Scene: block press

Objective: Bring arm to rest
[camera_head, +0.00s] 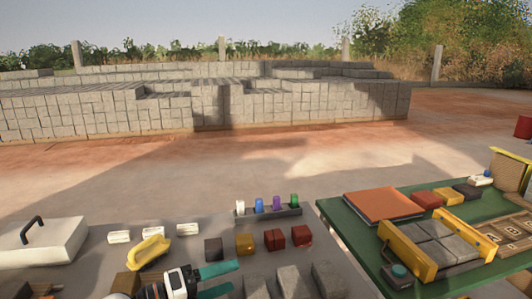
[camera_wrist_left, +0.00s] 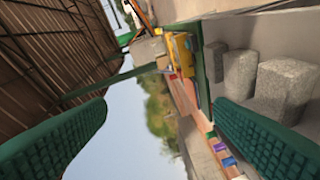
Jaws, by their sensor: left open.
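My left gripper (camera_head: 235,277) is low in the head view, just left of centre. Its two teal fingers point right and stand apart, with nothing between them. It is over the front of the grey table (camera_head: 135,243), left of several grey stone blocks (camera_head: 294,282). In the left wrist view the open gripper (camera_wrist_left: 160,105) shows its ribbed green fingers at both sides, with the scene turned sideways. Blocks (camera_wrist_left: 285,88) also show there, beyond the right finger. Whether the gripper touches the table is hidden. My right gripper does not show in either view.
Small cubes (camera_head: 245,243) and a rack of coloured pegs (camera_head: 268,208) stand behind the blocks. A yellow-handled tool (camera_head: 149,252) and a grey lidded box (camera_head: 42,243) lie left. A green table (camera_head: 345,228) with a yellow-framed press (camera_head: 408,252) stands right.

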